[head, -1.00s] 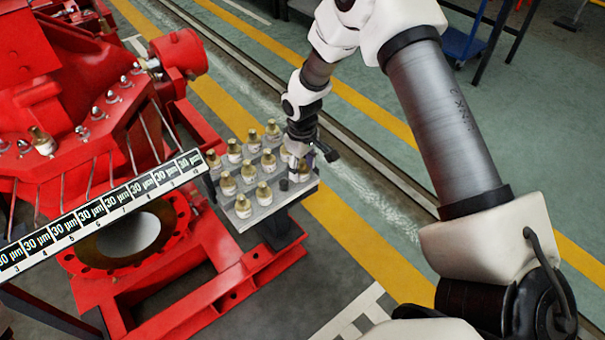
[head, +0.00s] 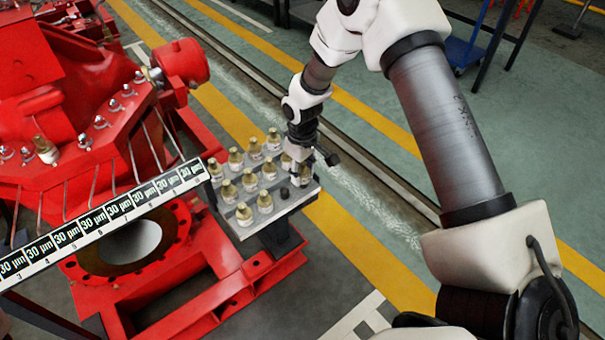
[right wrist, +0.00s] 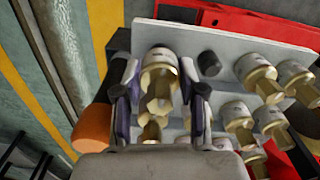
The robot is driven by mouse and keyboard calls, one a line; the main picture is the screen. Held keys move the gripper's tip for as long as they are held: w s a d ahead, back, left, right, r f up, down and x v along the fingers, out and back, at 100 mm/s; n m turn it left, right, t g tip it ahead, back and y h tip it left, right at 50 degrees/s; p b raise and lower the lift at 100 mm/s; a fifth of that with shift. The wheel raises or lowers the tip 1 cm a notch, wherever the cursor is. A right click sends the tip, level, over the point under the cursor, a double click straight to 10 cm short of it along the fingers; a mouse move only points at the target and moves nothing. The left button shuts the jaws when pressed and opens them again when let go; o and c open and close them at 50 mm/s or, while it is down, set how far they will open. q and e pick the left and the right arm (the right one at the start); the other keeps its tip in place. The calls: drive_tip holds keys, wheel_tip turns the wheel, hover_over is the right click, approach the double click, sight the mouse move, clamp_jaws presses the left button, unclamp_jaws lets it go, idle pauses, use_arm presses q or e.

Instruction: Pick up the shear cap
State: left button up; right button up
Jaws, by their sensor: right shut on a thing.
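Several shear caps, white with brass tops, stand in rows on a grey plate (head: 288,203) in the head view. My right gripper (head: 300,172) is over the right side of this plate. In the right wrist view, my right gripper (right wrist: 160,92) is shut on one shear cap (right wrist: 158,62), with a finger on each side of it. The gripper hides most of this cap in the head view. I cannot tell whether its base touches the plate. Other caps (right wrist: 260,75) stand to the right in the wrist view. My left gripper is out of view.
A short black peg (head: 284,193) stands on the plate near the held cap; it also shows in the wrist view (right wrist: 209,64). The red pumpset (head: 60,90) fills the left. A labelled strip (head: 110,212) crosses in front. Open floor lies to the right.

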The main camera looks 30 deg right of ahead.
drive_tip(key=s+a+r+p, duration=0.1)
drive_tip(key=s+a, duration=0.2)
drive_tip(key=a, duration=0.4)
drive_tip(key=s+a+r+p, duration=0.1)
drive_tip(key=s+a, duration=0.3)
drive_tip(key=a, duration=0.3)
drive_tip(key=shift+s+r+p, duration=0.25)
drive_tip(key=shift+r+p, duration=0.05)
drive_tip(key=shift+p, duration=0.05)
